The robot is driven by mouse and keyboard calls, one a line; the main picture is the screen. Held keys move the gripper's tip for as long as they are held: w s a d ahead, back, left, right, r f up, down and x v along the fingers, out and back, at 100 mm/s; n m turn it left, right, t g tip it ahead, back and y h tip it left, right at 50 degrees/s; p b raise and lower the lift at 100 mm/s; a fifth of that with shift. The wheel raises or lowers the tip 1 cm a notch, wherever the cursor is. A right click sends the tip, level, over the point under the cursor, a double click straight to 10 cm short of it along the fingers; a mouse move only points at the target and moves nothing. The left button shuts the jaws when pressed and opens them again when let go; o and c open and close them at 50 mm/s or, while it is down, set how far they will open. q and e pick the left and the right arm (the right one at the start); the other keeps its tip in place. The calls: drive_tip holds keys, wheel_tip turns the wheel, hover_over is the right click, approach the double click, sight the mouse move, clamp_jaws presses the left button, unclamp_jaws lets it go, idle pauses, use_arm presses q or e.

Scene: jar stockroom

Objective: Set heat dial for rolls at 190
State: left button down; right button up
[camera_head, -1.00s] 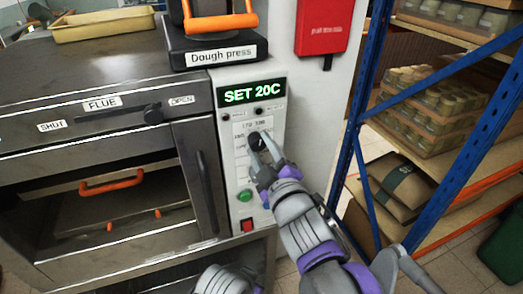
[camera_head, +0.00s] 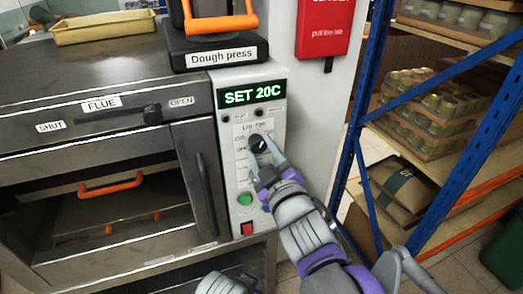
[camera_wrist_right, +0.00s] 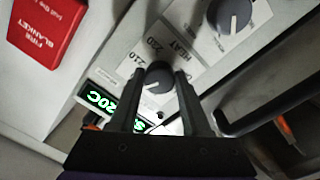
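The oven's control panel (camera_head: 273,178) has a green display (camera_head: 252,93) reading "SET 20C". Below the display is a dark round dial (camera_head: 258,144). In the right wrist view, this dial (camera_wrist_right: 156,77) sits between the fingers, with "210" printed beside it and "HEAT" printed between it and a second dial (camera_wrist_right: 229,14). My right gripper (camera_head: 265,148) is at the panel, fingers apart on either side of the upper dial. I cannot tell whether they touch it. A light mark shows on the dial's face. The second dial is hidden in the head view.
A green button (camera_head: 245,198) and red switch (camera_head: 247,228) are lower on the panel. The oven door handle (camera_head: 204,190) is just left. The dough press (camera_head: 213,52) stands above, a red fire blanket box (camera_head: 323,28) right of it. A blue shelf rack (camera_head: 363,90) stands right.

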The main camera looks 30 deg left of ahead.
drive_tip(key=o, duration=0.4)
drive_tip(key=b+v, duration=0.1)
drive_tip(key=v, duration=0.9)
drive_tip(key=shift+s+d, duration=0.3)
drive_tip(key=w+d+f+m+h, duration=0.2)
drive_tip(key=d+f+m+h, duration=0.3)
drive_tip(key=d+f, duration=0.3)
drive_tip(key=w+d+f+m+h, duration=0.35)
drive_tip(key=d+f+h, duration=0.2)
drive_tip(key=d, duration=0.55)
drive_tip(key=s+d+f+m+g+h+p, duration=0.1)
drive_tip(key=s+d+f+m+g+h, duration=0.2)
drive_tip(key=s+d+f, duration=1)
wheel_tip(320, 180, down, 3)
drive_tip(key=d+m+g, duration=0.1)
drive_tip(key=m+g, duration=0.2)
drive_tip(key=m, duration=0.2)
drive_tip(key=shift+d+g+p, duration=0.3)
drive_tip(key=shift+p, duration=0.05)
drive_tip(key=shift+s+f+m, duration=0.1)
drive_tip(key=shift+s+m, duration=0.15)
drive_tip(key=shift+m, duration=0.1)
drive_tip(key=shift+c, duration=0.4)
